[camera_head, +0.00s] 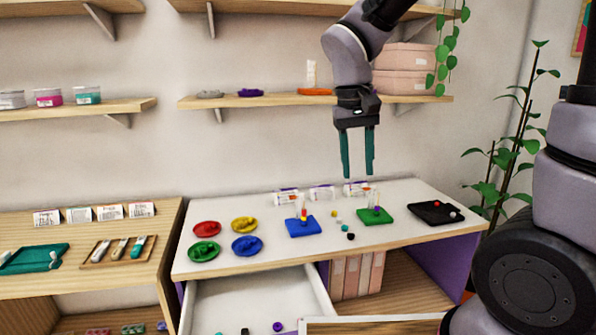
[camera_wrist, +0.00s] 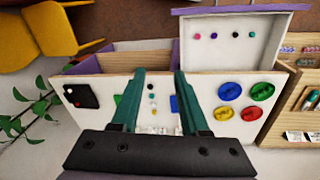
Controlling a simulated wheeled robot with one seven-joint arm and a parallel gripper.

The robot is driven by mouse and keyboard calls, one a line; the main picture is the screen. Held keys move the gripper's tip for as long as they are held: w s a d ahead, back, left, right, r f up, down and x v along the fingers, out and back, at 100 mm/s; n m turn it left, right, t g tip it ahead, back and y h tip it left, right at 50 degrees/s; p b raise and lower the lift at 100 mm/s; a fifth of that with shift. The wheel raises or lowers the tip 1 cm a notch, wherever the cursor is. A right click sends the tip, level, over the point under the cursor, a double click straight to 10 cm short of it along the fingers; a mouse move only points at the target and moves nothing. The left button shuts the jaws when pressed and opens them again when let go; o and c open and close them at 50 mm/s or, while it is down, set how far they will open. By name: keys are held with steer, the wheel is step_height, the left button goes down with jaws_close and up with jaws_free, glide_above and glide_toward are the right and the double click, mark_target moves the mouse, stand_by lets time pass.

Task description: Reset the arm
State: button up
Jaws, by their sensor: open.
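My gripper (camera_head: 357,152) hangs in the air above the white table, with its two teal fingers pointing down, apart and with nothing between them. In the wrist view, the gripper (camera_wrist: 158,78) is also open and empty. Below it stand a blue bead board (camera_head: 303,230) and a green bead board (camera_head: 373,216), each with a peg. The blue board's peg carries some coloured beads. Several loose beads lie between the boards, among them a black bead (camera_head: 350,236). My fingers touch nothing.
Red (camera_head: 207,228), yellow, green and blue dishes stand at the table's left. A black tray (camera_head: 436,213) is at the right. An open drawer (camera_head: 258,297) with a few beads juts out in front. A wall shelf (camera_head: 300,100) is behind my arm.

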steer(key=s+d+r+m+t+y, duration=0.1)
steer(key=s+d+r+m+t, duration=0.1)
steer(key=d+r, duration=0.3)
steer(key=s+d+r+m+t+y, duration=0.2)
steer(key=d+r+t, duration=0.2)
steer(key=d+r, duration=0.2)
steer(key=shift+s+d+r+m+t, duration=0.3)
steer(key=shift+d+m, duration=0.1)
steer(key=shift+d, duration=0.45)
steer(key=shift+a, duration=0.1)
